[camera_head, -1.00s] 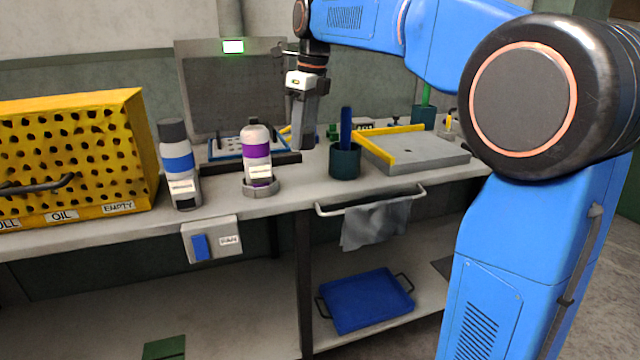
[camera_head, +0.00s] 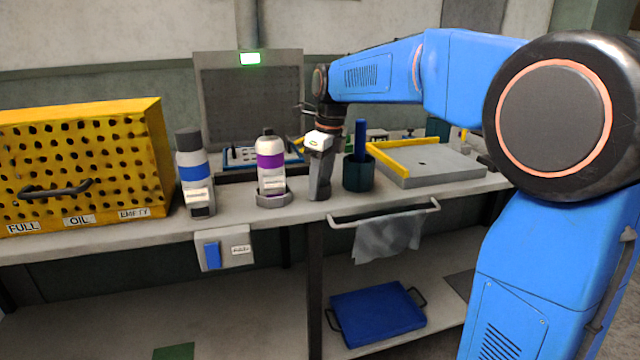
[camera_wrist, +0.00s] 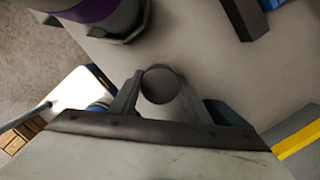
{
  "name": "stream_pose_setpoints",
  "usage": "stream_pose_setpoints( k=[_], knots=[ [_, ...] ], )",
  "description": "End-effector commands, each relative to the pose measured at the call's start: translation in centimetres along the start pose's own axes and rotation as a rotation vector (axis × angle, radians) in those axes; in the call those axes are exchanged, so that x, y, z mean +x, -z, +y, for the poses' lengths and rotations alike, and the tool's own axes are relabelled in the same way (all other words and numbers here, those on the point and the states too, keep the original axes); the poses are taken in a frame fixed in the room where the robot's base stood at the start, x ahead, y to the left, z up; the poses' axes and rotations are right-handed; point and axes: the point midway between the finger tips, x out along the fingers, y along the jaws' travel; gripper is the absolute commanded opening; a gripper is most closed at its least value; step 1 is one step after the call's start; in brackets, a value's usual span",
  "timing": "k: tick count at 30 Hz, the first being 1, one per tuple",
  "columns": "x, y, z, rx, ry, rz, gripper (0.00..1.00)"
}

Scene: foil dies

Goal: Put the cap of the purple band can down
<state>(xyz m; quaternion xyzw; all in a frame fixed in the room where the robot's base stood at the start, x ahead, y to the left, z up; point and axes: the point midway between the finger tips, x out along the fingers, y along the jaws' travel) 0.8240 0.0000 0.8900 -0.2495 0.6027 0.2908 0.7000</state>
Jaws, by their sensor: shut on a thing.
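The can with the purple band (camera_head: 270,162) stands upright on the bench in a low grey holder. Its white top shows bare, without a dark cap. The purple band also shows at the top left of the wrist view (camera_wrist: 92,10). My gripper (camera_head: 319,192) points down just right of the can, low over the bench. In the wrist view its fingers (camera_wrist: 158,95) are shut on a dark round cap (camera_wrist: 160,84). I cannot tell whether the cap touches the bench.
A dark green cup (camera_head: 358,178) with a blue handle in it stands close to the right of my gripper. A blue-band can (camera_head: 195,175) with a dark cap stands left. A yellow perforated cabinet (camera_head: 85,150) is farther left; a grey plate (camera_head: 440,165) lies right.

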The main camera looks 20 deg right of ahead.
Motion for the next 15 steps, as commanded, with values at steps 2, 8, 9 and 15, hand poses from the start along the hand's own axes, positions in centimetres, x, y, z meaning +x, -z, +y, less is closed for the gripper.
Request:
stream_pose_setpoints(
  k=[2, 8, 9, 15],
  knots=[
    [-0.05, -0.02, -0.01, 0.000, 0.000, 0.000, 0.22],
    [0.20, 0.03, -0.01, 0.000, 0.000, 0.000, 0.22],
    [0.22, 0.02, -0.01, 0.000, 0.000, 0.000, 0.47],
    [0.18, 0.02, -0.01, 0.000, 0.000, 0.000, 0.61]
  ],
)
